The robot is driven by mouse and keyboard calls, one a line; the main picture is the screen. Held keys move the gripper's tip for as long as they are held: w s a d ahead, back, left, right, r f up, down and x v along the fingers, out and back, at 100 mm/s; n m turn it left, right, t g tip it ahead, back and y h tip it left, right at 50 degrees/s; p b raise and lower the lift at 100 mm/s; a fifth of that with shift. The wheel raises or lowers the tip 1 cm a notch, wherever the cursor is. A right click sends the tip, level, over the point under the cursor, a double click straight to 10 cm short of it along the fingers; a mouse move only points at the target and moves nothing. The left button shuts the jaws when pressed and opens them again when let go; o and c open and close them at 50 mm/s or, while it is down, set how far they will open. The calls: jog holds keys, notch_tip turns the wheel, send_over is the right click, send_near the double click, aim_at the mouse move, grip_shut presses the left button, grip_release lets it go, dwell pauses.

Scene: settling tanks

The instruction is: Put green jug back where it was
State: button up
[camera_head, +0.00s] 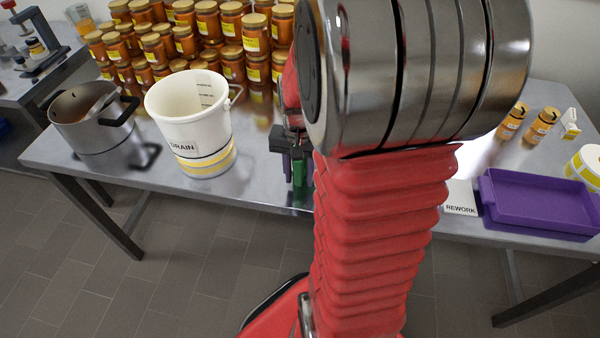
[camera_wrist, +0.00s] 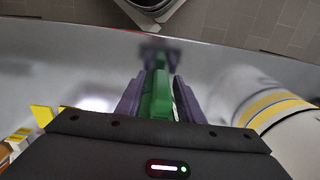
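My gripper (camera_wrist: 157,98) has purple fingers and is shut on a narrow green thing, which I take to be the green jug (camera_wrist: 156,94). The green shows between the fingers in the wrist view, and its full shape is hidden. In the head view my gripper (camera_head: 297,168) is at the front part of the table, right of the white DRAIN bucket. Only a thin strip of green shows there, and my arm covers much of the area. I cannot tell whether the jug touches the table.
The white DRAIN bucket (camera_head: 188,110) stands close left of my gripper, with a steel pot (camera_head: 95,125) farther left. Many amber jars (camera_head: 205,25) are stacked behind. A purple tray (camera_head: 540,203) and REWORK card (camera_head: 460,198) lie right. The table's front edge is near.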

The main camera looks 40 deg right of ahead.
jog(key=shift+r, duration=0.1)
notch_tip(320, 180, up, 12)
dwell(0.8)
dwell(0.4)
jog(key=s+a+r+n+t, duration=0.2)
jog(key=a+n, duration=0.3)
jog(key=a, duration=0.5)
jog(key=s+a+r+n+t, duration=0.3)
jog(key=a+n, duration=0.2)
jog(key=a, duration=0.5)
jog(key=shift+n+t, duration=0.3)
